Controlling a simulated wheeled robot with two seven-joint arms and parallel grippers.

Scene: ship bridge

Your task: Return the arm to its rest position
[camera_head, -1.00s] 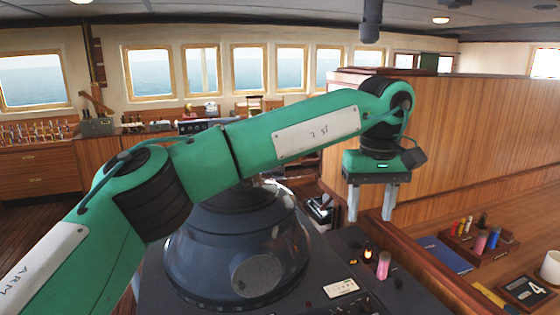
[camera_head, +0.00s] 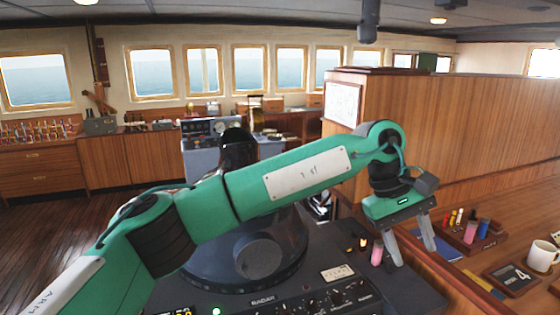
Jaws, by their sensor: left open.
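My left arm (camera_head: 300,180) is green with dark joints and crosses the picture from the lower left. It reaches over the dark radar console (camera_head: 310,285) and hides part of its round hood. My left gripper (camera_head: 412,256) hangs at the arm's end, tilted, with its two grey fingers apart and nothing between them. The fingers point down beside a pink cylinder (camera_head: 377,253) that appears to stand on the console's right part. My right gripper is not in view.
A wooden partition (camera_head: 450,120) stands behind the gripper. The wooden desk at right holds a tray with colored cylinders (camera_head: 470,235), a blue folder (camera_head: 437,243), a number plate (camera_head: 512,278) and a white mug (camera_head: 541,256). Open floor (camera_head: 50,235) lies at left.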

